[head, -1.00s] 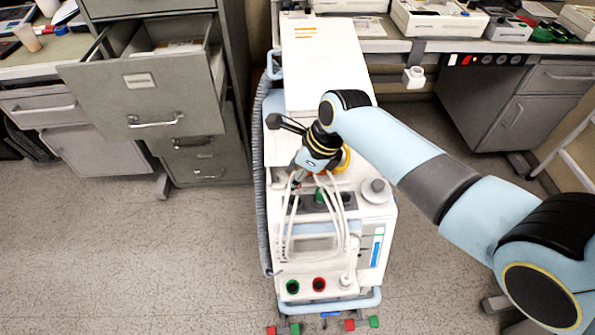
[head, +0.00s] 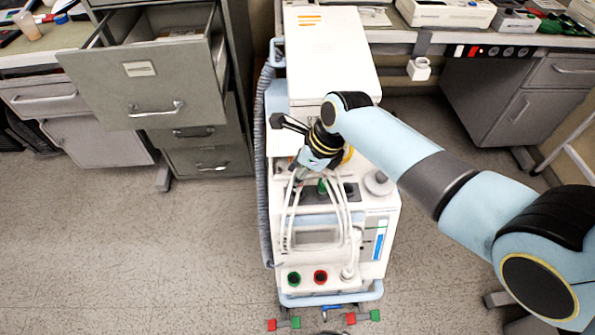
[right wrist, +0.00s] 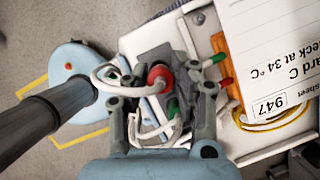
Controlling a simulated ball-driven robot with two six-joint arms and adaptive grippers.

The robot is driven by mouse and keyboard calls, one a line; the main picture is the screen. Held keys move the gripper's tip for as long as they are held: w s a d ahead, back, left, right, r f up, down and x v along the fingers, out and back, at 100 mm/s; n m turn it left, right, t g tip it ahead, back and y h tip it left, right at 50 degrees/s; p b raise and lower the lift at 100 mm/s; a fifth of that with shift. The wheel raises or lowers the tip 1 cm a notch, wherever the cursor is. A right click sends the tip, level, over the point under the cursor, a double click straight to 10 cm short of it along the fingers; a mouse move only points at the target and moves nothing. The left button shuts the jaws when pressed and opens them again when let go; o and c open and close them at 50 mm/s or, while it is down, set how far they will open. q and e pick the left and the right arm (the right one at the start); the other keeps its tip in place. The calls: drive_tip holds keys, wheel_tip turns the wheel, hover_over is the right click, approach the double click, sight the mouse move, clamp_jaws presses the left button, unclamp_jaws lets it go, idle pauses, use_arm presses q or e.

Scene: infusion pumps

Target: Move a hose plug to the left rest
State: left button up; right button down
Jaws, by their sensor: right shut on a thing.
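My right gripper (head: 298,178) points down over the front top of the white pump machine (head: 325,40), its fingertips small and partly hidden in the head view. In the right wrist view its fingers stand on either side of a red hose plug (right wrist: 160,78), and the right gripper (right wrist: 160,88) is shut on it. A green plug (right wrist: 173,108) shows just below. White hoses (head: 345,225) hang in loops down the machine's front. A green plug (head: 322,186) stands on the dark top panel beside the gripper. I cannot tell which rest is the left one. My left gripper is not in view.
A green port (head: 293,278) and a red port (head: 320,277) sit on the machine's lower front. A grey cabinet (head: 205,135) with an open drawer (head: 150,90) stands at left. A bench with devices (head: 445,12) runs behind at right.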

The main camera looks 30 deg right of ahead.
drive_tip(key=shift+f+b, duration=0.65)
drive_tip(key=shift+f, duration=0.75)
drive_tip(key=c, duration=1)
unclamp_jaws()
